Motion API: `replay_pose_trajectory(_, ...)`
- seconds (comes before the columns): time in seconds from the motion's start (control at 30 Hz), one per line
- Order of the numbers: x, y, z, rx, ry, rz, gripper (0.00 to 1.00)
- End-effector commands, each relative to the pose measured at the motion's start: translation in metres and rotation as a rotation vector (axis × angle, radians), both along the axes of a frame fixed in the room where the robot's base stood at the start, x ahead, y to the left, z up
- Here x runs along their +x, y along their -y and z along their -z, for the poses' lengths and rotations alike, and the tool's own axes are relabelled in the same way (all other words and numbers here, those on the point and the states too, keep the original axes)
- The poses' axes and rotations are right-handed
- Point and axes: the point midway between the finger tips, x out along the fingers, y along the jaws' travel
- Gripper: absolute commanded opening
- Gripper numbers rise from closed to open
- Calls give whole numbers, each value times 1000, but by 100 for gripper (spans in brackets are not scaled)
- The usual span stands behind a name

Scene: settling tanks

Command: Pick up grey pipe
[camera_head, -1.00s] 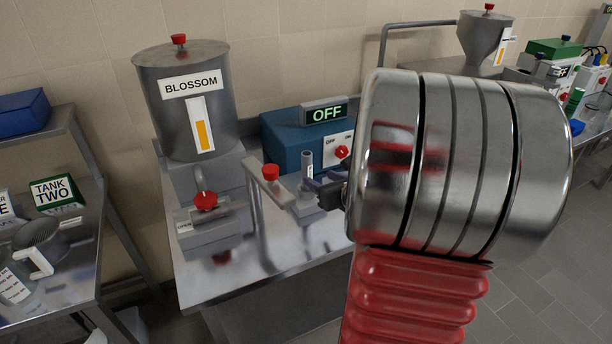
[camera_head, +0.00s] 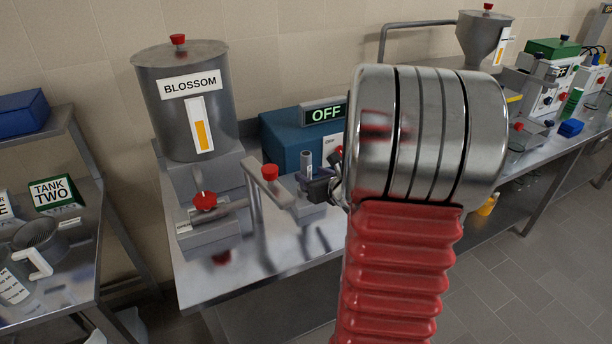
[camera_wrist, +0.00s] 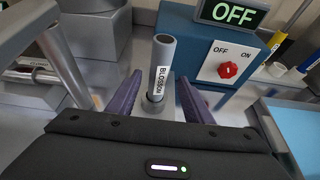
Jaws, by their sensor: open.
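The grey pipe (camera_wrist: 161,68) stands upright in the wrist view, with a white label reading like BLOSSOM on its side. Its lower end sits in a grey round socket (camera_wrist: 152,108). In the head view the pipe (camera_head: 306,163) shows as a short grey tube in front of the blue box. My gripper (camera_wrist: 165,95) is open, with one purple finger on each side of the pipe. The fingers look apart from it. In the head view my gripper (camera_head: 312,182) is partly hidden by my own wrist.
A blue box (camera_wrist: 190,40) with an OFF sign (camera_wrist: 234,13) and red knob (camera_wrist: 228,70) stands behind. The BLOSSOM tank (camera_head: 185,110) and a red-handled valve (camera_head: 205,201) stand further left.

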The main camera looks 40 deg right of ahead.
Motion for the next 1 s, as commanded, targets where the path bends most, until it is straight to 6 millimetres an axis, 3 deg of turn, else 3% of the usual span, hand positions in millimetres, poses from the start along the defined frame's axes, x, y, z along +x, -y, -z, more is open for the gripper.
replay_pose_trajectory(0.37,35,8,16,0,0,-1,46)
replay_pose_trajectory(1.0,38,8,17,0,0,-2,43)
